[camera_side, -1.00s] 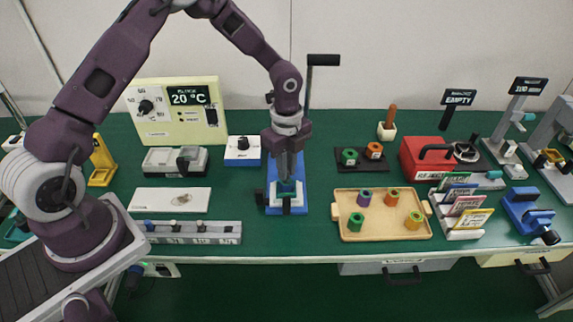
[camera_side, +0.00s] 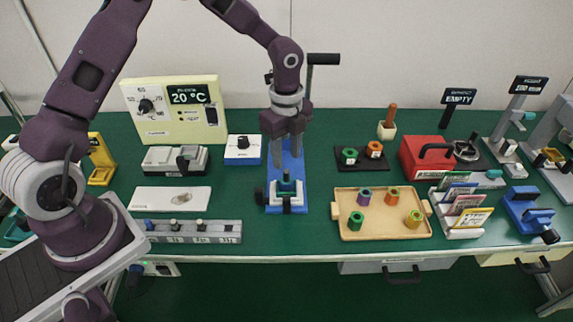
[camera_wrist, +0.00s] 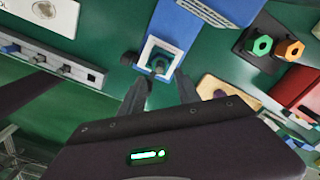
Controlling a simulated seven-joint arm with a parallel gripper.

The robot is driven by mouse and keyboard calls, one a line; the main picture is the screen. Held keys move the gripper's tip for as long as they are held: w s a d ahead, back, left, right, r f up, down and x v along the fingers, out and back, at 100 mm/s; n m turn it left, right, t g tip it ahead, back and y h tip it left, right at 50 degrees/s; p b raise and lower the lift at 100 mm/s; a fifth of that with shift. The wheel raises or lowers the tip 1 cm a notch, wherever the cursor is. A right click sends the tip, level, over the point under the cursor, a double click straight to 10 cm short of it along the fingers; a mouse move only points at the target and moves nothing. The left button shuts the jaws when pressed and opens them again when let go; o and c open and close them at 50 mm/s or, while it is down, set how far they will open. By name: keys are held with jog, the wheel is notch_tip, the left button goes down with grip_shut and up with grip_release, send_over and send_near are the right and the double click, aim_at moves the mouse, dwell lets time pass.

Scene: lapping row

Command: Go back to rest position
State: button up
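My gripper (camera_side: 286,160) points down above the blue press-like stand (camera_side: 272,208) near the middle of the bench. In the wrist view my gripper (camera_wrist: 161,88) shows two dark fingers spread apart with nothing between them. Beyond the fingertips is the stand's square white-rimmed socket (camera_wrist: 147,57), holding a small dark-topped piece (camera_wrist: 160,63). In the side view that piece, greenish with a dark top (camera_side: 286,183), stands in the stand below my fingers, apart from them. The stand's black lever (camera_side: 323,59) rises behind my gripper.
A wooden tray (camera_side: 383,232) with several coloured nuts lies to the right. A dark plate (camera_side: 361,165) holds a green and an orange nut. A red box (camera_side: 408,160) stands farther right. A grey rail with knobs (camera_side: 190,238) and a temperature panel (camera_side: 155,130) are at left.

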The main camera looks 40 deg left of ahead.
jog(key=shift+r, duration=0.9)
jog(key=s+a+r+n+t+y, duration=0.2)
jog(key=s+r+n+t, duration=0.2)
jog(key=s+r+n, duration=1.25)
jog(key=s+d+r+n+h, duration=0.1)
jog(key=s+r, duration=0.1)
jog(key=s, duration=0.3)
jog(key=s+r+n+t+h, duration=0.1)
jog(key=s+r, duration=0.1)
jog(key=s, duration=0.4)
jog(key=shift+d+r+n+t, duration=0.3)
jog(key=shift+d+r+n, duration=0.05)
jog(key=shift+r, duration=0.05)
jog(key=shift+w, duration=0.1)
